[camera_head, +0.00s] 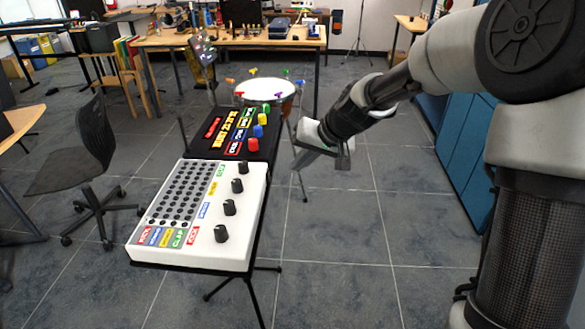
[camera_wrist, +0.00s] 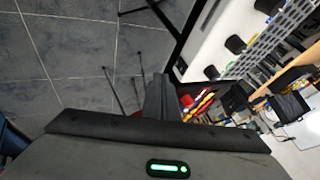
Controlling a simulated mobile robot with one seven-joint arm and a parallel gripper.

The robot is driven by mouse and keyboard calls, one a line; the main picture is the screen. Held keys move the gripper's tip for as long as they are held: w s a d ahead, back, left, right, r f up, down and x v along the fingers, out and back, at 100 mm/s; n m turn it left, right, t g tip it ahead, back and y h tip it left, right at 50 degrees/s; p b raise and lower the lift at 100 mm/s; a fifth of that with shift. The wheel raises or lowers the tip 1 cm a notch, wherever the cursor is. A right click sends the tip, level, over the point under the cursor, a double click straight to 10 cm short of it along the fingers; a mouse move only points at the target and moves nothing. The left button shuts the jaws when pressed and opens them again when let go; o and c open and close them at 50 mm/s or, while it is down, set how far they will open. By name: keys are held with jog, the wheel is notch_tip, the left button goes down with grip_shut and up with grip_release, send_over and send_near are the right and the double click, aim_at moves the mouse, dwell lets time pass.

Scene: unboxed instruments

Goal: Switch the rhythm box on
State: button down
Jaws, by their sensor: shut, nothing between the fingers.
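A white box (camera_head: 235,240) with a grid of dark holes, several black knobs and coloured labels such as KICK and CLAP lies on a dark stand; it appears to be the rhythm box. It also shows at the upper right of the wrist view (camera_wrist: 213,45). Behind it is a black box (camera_head: 225,152) with glowing lettering and red, yellow, blue and green knobs. My gripper (camera_head: 306,158) is shut and empty, in the air to the right of the black box, apart from both. Its fingers (camera_wrist: 160,98) show in the wrist view. I cannot make out a power switch.
A drum (camera_head: 263,92) with coloured pegs stands behind the black box. A dark office chair (camera_head: 90,145) stands to the left. A wooden table (camera_head: 230,40) with small items is at the back, and a blue panel (camera_head: 465,150) stands right. Floor right of the stand is clear.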

jog(key=v, duration=0.5)
jog(key=shift+s+d+r+p, duration=0.15)
jog(key=shift+r+p, duration=0.1)
jog(key=shift+p, duration=0.15)
jog(key=shift+d+p, duration=0.1)
jog(key=shift+p, duration=0.35)
jog(key=f+p, duration=0.1)
jog(key=p, duration=0.4)
jog(key=shift+d+p, duration=0.2)
jog(key=shift+p, duration=0.2)
jog(key=shift+a+f, duration=0.1)
jog(key=shift+f, duration=0.1)
